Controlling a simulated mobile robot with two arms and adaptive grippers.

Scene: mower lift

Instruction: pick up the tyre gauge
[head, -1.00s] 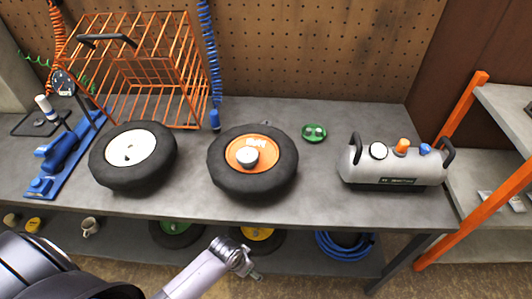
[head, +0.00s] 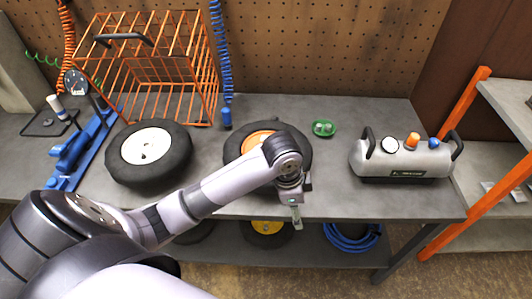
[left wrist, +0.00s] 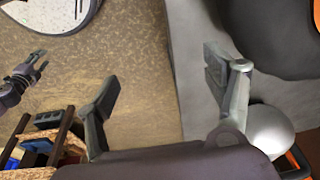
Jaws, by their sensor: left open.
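The tyre gauge cannot be made out for certain. A small round white-faced piece lay on the orange-hubbed wheel (head: 234,152) in the earlier head view, and my left forearm and wrist now cover that spot. My left gripper (head: 296,218) is over the bench's front edge, just right of and in front of that wheel. In the left wrist view my left gripper (left wrist: 168,92) is open with nothing between its fingers, and the dark tyre (left wrist: 270,35) is beyond the upper finger. My right gripper (left wrist: 28,78) shows small at the left there and looks open.
A white-hubbed wheel (head: 148,152), blue tool (head: 80,150) and orange wire cage (head: 140,75) stand at the left. A green dish (head: 324,128) and grey tank (head: 405,160) are at the right. A blue hose (head: 350,238) lies below.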

